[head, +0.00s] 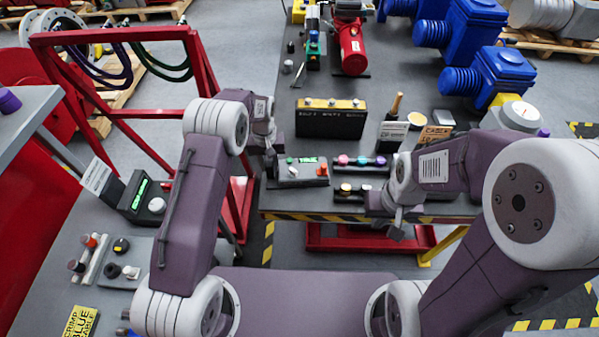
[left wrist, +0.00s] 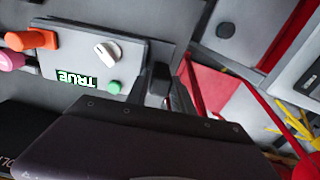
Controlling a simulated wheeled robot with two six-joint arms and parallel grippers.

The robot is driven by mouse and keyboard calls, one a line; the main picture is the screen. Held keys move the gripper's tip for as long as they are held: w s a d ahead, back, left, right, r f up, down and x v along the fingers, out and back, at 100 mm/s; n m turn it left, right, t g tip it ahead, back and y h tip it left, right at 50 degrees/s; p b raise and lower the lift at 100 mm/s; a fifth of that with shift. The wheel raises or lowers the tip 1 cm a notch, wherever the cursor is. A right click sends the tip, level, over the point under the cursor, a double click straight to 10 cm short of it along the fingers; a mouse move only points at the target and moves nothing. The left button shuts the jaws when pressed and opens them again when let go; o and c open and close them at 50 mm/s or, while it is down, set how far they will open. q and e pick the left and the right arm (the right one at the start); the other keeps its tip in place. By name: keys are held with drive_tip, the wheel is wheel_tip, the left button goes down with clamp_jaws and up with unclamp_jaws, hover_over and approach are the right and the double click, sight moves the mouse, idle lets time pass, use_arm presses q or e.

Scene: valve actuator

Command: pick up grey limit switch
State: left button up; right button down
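I cannot pick out the grey limit switch with certainty. A small plain grey block (head: 441,119) sits at the right of the work table in the head view, beside a lettered card. My left gripper (head: 268,158) is low at the work table's left edge, just left of a grey control box (head: 302,172). In the left wrist view the box (left wrist: 135,52) shows a lit TRUE display, a white knob and a green button. Dark finger-like parts (left wrist: 166,88) show beside it; their gap is unclear. My right gripper (head: 397,230) hangs at the table's front edge, its fingers too small to judge.
A black case with a yellow top (head: 331,120) stands behind the control box. Coloured knobs on a strip (head: 360,161) lie to its right. A red frame with hoses (head: 115,38) stands left of the table. A side bench (head: 60,290) holds several small parts.

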use_arm(q)
clamp_jaws()
idle(1.1)
